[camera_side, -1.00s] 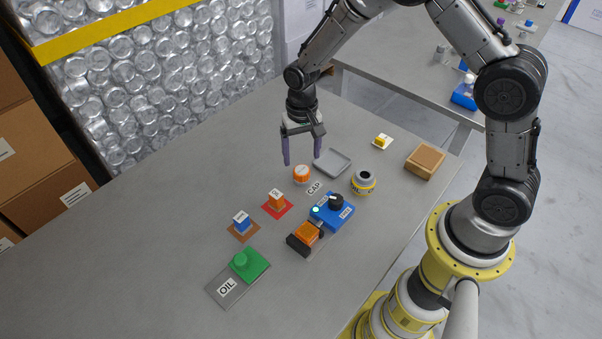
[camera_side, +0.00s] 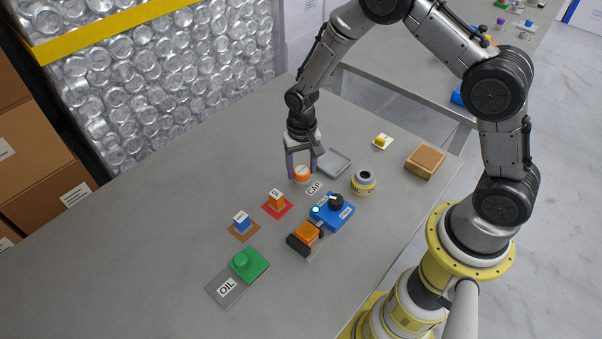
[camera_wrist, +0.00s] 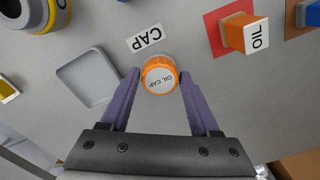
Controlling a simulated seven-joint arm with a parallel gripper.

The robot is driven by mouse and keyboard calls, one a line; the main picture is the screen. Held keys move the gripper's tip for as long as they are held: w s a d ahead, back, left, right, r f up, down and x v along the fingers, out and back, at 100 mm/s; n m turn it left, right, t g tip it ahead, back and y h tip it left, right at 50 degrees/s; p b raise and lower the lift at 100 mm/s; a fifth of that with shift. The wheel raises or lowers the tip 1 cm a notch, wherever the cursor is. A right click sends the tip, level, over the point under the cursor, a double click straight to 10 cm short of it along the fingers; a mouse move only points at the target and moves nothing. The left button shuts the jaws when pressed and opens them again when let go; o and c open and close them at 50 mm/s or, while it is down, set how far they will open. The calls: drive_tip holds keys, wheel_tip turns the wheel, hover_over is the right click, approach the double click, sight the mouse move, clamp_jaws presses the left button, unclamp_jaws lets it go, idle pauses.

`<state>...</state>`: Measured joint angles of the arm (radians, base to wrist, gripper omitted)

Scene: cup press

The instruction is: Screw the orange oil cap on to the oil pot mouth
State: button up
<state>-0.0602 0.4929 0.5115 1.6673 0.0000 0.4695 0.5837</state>
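The orange oil cap (camera_side: 302,174) stands on the table beside the CAP label, its white top marked OIL CAP in the wrist view (camera_wrist: 160,78). My gripper (camera_side: 302,170) is low over it, with one purple finger on each side. In the wrist view my gripper (camera_wrist: 159,72) is open, and narrow gaps show between its fingertips and the cap. The round grey and yellow pot (camera_side: 363,184) stands upright to the right of the cap, with a dark open mouth on top. The pot is partly cut off in the wrist view (camera_wrist: 36,14).
A grey tray (camera_side: 335,162) lies close behind the cap. A blue box with a black knob (camera_side: 332,211) and an orange device (camera_side: 307,233) stand in front. An orange block (camera_side: 277,200), a blue block (camera_side: 241,222) and a green piece (camera_side: 250,265) are at left.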

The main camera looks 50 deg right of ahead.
sight(302, 170)
clamp_jaws()
drive_tip(key=shift+r, duration=0.7)
idle(0.6)
drive_tip(key=shift+r, duration=1.05)
drive_tip(key=shift+r, duration=0.3)
wheel_tip(302, 170, up, 4)
drive_tip(key=shift+r, duration=0.15)
drive_tip(key=s+d+r, duration=0.3)
drive_tip(key=s+d, duration=0.6)
drive_tip(key=s, duration=0.4)
drive_tip(key=shift+s+r, duration=0.2)
drive_tip(key=shift+s, duration=0.1)
